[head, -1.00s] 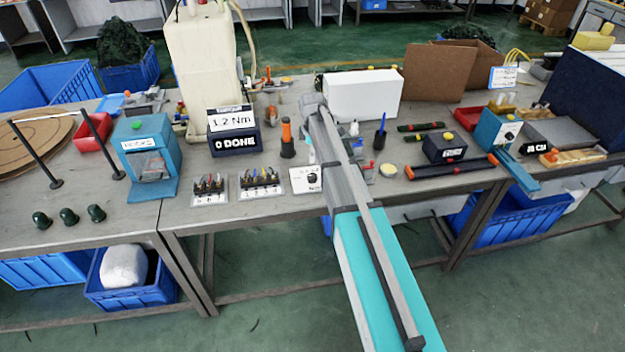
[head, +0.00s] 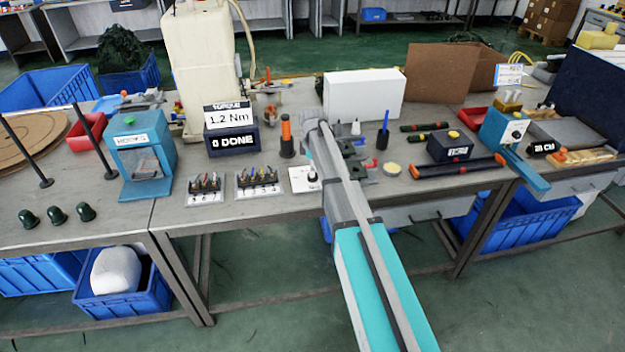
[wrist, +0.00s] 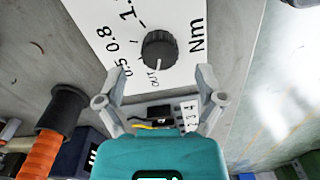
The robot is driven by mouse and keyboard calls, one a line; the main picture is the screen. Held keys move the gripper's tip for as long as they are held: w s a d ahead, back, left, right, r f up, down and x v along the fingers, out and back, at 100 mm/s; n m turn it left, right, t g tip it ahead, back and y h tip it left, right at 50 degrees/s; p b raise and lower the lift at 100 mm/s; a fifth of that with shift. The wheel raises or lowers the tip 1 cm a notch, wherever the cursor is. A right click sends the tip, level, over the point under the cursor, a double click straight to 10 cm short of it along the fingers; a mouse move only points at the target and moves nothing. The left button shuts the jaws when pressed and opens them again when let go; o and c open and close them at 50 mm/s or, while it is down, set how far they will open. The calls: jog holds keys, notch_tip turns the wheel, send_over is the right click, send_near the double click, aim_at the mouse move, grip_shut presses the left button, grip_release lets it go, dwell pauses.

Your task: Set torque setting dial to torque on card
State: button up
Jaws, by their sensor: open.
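The torque setting dial, a black ridged knob (wrist: 160,48), sits on a white plate (wrist: 98,28) printed with 0.5, 0.8, a partly cut-off value starting with 1, and Nm. Its pale pointer line faces the lower edge of the wrist view, by a small label. My gripper (wrist: 160,78) is open, with its fingertips on either side just short of the knob and nothing between them. Contact cannot be judged. In the head view the dial plate (head: 299,184) lies left of my arm, near the table's front. The torque card (head: 230,117) reads 1.2 Nm.
The card stands on a dark box reading 0 DONE (head: 233,142). An orange-handled tool (head: 287,135) stands behind the plate; its orange handle also shows in the wrist view (wrist: 40,155). Two small racks (head: 258,183) lie left of the plate. A white box (head: 363,95) is behind.

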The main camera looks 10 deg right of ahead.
jog(key=shift+f+b, duration=1.35)
jog(key=shift+f, duration=0.3)
jog(key=c, duration=1.1)
jog(key=shift+c, duration=0.2)
